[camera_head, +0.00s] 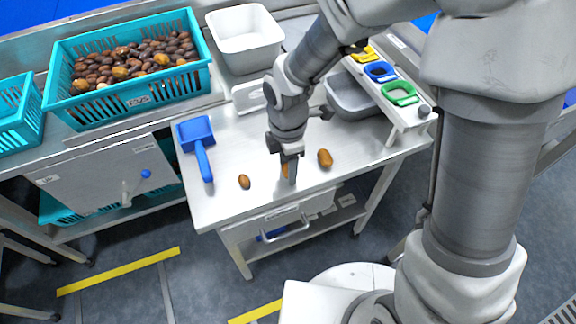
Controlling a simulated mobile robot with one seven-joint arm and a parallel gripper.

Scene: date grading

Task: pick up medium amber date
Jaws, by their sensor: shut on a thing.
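My gripper (290,172) points down at the front middle of the steel table (222,192). It is shut on an amber date (284,171), which is mostly hidden behind the fingers; only a small orange edge shows. I cannot tell whether that date still touches the table. A larger brown-amber date (325,158) lies on the table just right of my gripper. A smaller brown date (244,181) lies on the table to the left of it.
A blue scoop (198,140) lies on the table's left. A teal crate (130,100) of dates stands at the back left. A white bin (243,38), a grey tub (356,97) and a rack with yellow, blue and green rings (400,94) stand behind.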

